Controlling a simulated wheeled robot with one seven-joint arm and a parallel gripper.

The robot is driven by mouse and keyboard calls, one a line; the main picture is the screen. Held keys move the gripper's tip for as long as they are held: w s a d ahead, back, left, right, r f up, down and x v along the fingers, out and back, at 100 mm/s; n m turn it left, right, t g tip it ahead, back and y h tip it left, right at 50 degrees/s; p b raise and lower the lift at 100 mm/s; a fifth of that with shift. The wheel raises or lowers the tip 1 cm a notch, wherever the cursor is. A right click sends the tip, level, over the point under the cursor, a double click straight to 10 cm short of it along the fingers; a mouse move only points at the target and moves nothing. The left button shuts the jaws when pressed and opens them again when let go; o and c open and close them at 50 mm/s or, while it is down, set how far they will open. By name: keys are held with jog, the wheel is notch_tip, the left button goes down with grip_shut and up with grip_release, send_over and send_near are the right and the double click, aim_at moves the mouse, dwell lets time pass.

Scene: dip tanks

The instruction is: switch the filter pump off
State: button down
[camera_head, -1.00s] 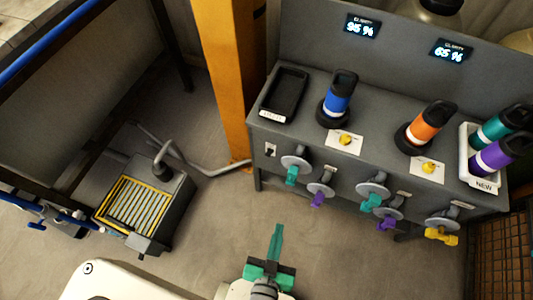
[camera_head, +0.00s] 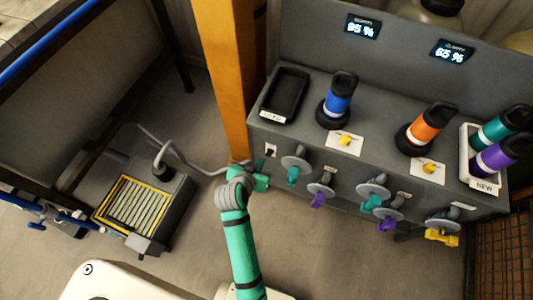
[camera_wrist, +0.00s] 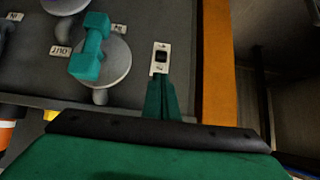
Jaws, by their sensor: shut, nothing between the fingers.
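A small switch with a dark rocker on a white plate (camera_head: 270,150) sits on the bench's front face, at its left end near the orange post. It also shows in the wrist view, where the white switch plate (camera_wrist: 161,58) has a black rocker in its middle. Its lettering is too small to read, and I cannot tell which way the rocker is tipped. My gripper (camera_head: 262,180) is just below the switch in the head view. In the wrist view my green fingers (camera_wrist: 160,84) are shut and empty, with their tips close to the plate's edge; contact cannot be told.
A grey valve with a teal handle (camera_wrist: 91,47) is close beside the switch. The orange post (camera_head: 226,80) stands on its other side. More valves with purple, teal and yellow handles line the bench front. A box with a yellow-framed grille (camera_head: 138,203) and hose stands on the floor.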

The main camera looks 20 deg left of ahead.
aim_at(269, 154)
jog(key=shift+w+a+r, duration=0.15)
jog(key=shift+a, duration=0.05)
jog(key=x, duration=1)
jog(key=shift+a, duration=0.1)
dwell(0.5)
